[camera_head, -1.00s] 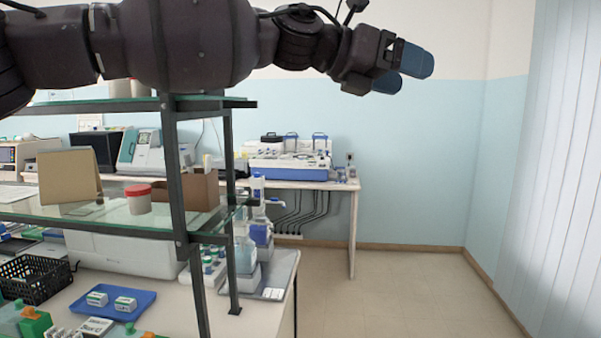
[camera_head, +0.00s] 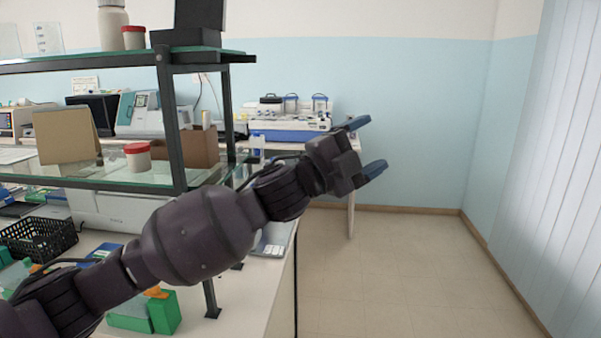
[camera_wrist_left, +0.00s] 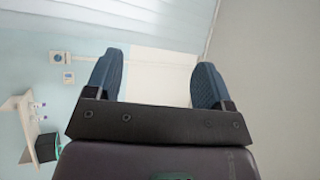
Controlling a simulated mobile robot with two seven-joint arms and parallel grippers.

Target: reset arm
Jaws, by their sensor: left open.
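My left arm comes in from the lower left of the head view and reaches up to the right, in front of the bench and shelf. My left gripper (camera_head: 366,147) is at its end, open and empty, with its two blue fingers apart against the pale blue wall. In the left wrist view the same gripper (camera_wrist_left: 152,84) shows its two fingers wide apart with nothing between them. My right gripper is not in view.
A glass shelf with dark posts (camera_head: 176,130) stands on the white bench (camera_head: 262,290). It bears a red-capped jar (camera_head: 138,160) and cardboard boxes (camera_head: 198,147). A back table holds a blue-and-white machine (camera_head: 290,122). The floor (camera_head: 400,260) at right is clear.

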